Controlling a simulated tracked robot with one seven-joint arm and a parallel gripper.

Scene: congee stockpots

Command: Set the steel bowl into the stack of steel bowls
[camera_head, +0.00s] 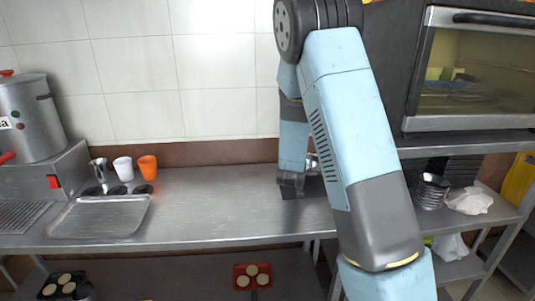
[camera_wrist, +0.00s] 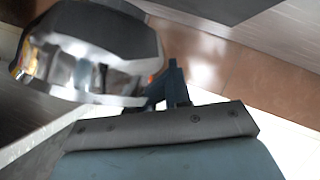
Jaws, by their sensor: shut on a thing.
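The steel bowl (camera_wrist: 95,85) fills the upper left of the wrist view, shiny and tilted. My gripper (camera_wrist: 170,85) is shut on it at its side. In the head view my gripper (camera_head: 292,185) is over the back of the steel counter, and a small shiny part of the bowl (camera_head: 313,163) shows behind my arm; the rest is hidden. The stack of steel bowls (camera_head: 431,191) stands on the right-hand shelf, right of my arm and apart from my gripper.
A white crumpled bag (camera_head: 469,201) sits right of the stack. An oven (camera_head: 475,70) is above it. A metal tray (camera_head: 100,216), a white cup (camera_head: 123,169), an orange cup (camera_head: 147,168) and a stockpot (camera_head: 30,118) stand at left. The counter's middle is clear.

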